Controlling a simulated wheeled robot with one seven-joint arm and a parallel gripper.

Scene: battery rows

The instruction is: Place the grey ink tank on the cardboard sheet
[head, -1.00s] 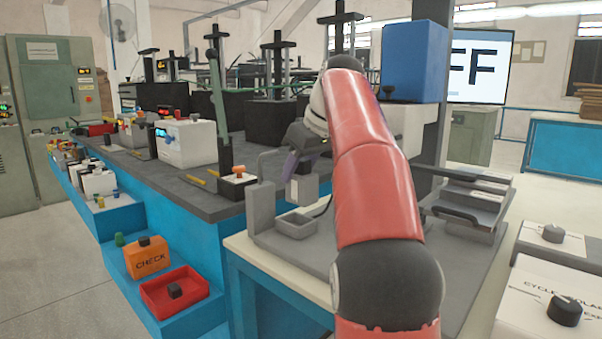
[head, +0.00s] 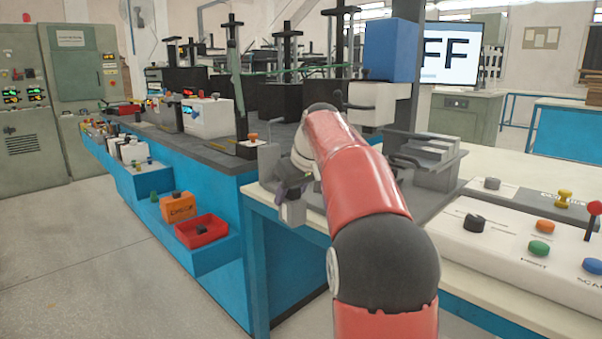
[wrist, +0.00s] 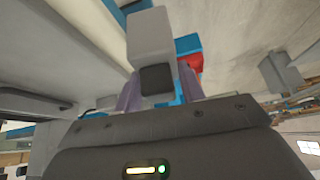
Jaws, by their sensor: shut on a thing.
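The grey ink tank, a pale grey block with a dark end (wrist: 152,36), is between the purple fingers of my gripper (wrist: 158,92) in the wrist view. In the head view my gripper (head: 284,192) is low at the left end of my red arm, partly hidden by the wrist. The grey tank (head: 293,213) hangs below it, near the front-left corner of the pale bench. My gripper is shut on the tank. I cannot make out the cardboard sheet in either view.
A blue-sided bench (head: 205,160) with a red tray (head: 202,231) and orange box (head: 178,208) stands left. A white control panel (head: 500,232) with knobs lies right. A blue box (head: 392,50) sits on a machine behind my arm. Open floor (head: 90,270) is at the left.

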